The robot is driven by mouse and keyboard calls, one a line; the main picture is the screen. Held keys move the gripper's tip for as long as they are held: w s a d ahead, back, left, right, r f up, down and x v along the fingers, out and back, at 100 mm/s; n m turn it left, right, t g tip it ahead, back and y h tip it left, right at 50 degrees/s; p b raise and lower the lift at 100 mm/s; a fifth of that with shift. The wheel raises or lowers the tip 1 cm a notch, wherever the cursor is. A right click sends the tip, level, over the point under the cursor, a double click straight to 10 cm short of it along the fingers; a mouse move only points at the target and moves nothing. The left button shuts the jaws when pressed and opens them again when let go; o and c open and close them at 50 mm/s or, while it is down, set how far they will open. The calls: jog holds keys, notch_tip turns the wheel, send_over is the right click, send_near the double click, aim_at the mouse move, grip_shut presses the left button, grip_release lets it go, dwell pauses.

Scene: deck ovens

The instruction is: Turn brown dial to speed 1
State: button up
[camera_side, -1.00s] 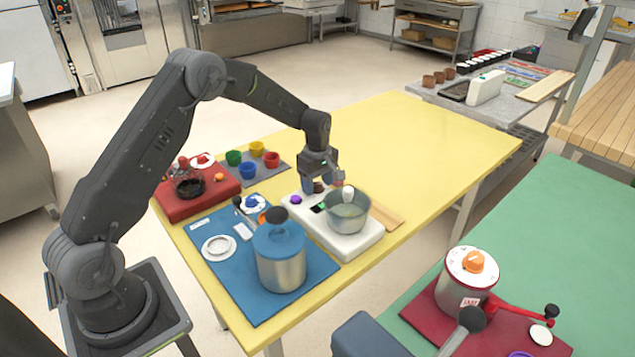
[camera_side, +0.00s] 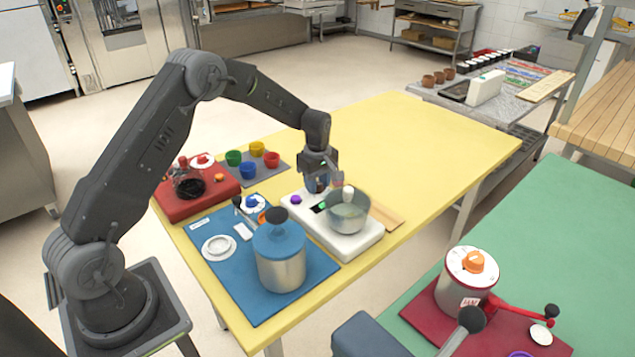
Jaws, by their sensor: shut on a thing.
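The white mixer base (camera_side: 352,240) stands on the yellow table with a grey metal bowl (camera_side: 347,213) on its right part. A purple knob (camera_side: 295,199) and a small green part (camera_side: 322,206) show on its top. My gripper (camera_side: 318,184) points down over the back left of the base, just behind the bowl. It is shut on the brown dial, which is mostly hidden between the fingers. The dial's pointing direction and the speed marks are too small and covered to read.
A blue mat (camera_side: 220,270) with a blue-lidded steel pot (camera_side: 281,262) lies in front on the left. A red box (camera_side: 205,196) and several coloured cups (camera_side: 257,149) stand behind it. A wooden strip (camera_side: 386,217) lies right of the bowl. The yellow table (camera_side: 430,135) is clear at the back right.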

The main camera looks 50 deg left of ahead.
aim_at(318, 184)
jog(key=m, duration=0.4)
jog(key=shift+m, duration=1.6)
jog(key=o, duration=0.9)
jog(key=shift+r, duration=6.9)
